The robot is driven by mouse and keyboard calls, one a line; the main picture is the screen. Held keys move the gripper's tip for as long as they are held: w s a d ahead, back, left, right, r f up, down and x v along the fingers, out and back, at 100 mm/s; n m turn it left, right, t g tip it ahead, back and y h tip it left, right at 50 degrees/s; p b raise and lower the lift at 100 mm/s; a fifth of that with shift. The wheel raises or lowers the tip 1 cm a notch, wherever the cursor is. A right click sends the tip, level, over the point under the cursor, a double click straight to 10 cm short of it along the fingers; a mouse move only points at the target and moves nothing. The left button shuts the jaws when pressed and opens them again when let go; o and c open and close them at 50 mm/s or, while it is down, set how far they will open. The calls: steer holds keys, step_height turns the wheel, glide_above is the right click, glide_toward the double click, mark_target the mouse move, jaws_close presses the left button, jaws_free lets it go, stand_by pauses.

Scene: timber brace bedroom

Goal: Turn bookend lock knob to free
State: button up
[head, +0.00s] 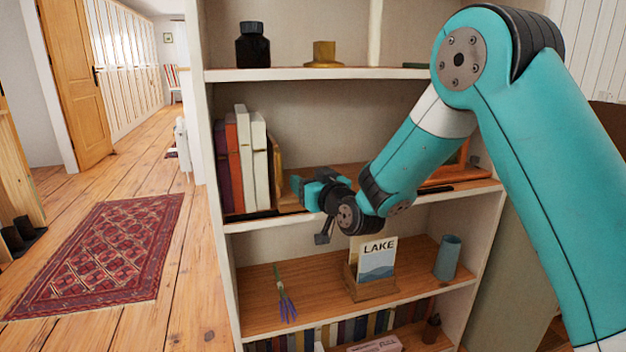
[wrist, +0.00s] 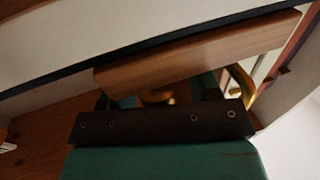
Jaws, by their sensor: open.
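My gripper (head: 300,188) is at the middle shelf, just right of the row of books, with its fingers pointing left. In the wrist view, a brass-coloured rounded piece (wrist: 158,97), which looks like the lock knob, shows between the open fingers, partly hidden behind the gripper's dark crossbar. I cannot tell whether the fingers touch it, or which way it is turned. A wooden block (wrist: 195,52), likely part of the bookend, lies just beyond it. In the head view, a tan upright piece (head: 277,168) at the row's right end may be the bookend.
Upright books (head: 246,165) stand left of my gripper. The shelf edge (head: 262,224) runs below it. On the shelf beneath are a LAKE card (head: 377,258) in a wooden holder, a blue-grey cup (head: 447,258) and a lavender sprig (head: 286,302).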

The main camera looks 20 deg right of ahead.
steer(key=c, duration=0.9)
steer(key=b, duration=0.3)
steer(key=shift+w+f+y+b, duration=0.15)
steer(key=shift+f+y+b, duration=0.15)
steer(key=shift+f+b, duration=0.1)
steer(key=shift+n+y+b, duration=0.5)
steer(key=shift+b, duration=0.75)
steer(key=shift+r+g+y+b, duration=0.3)
steer(key=shift+g+b, duration=0.1)
steer(key=shift+b, duration=0.05)
steer(key=shift+c, duration=0.2)
steer(key=shift+a+r+n, duration=0.1)
steer(key=shift+n, duration=0.2)
steer(key=o, duration=0.9)
steer(key=shift+s, duration=0.2)
steer(key=shift+o, duration=0.2)
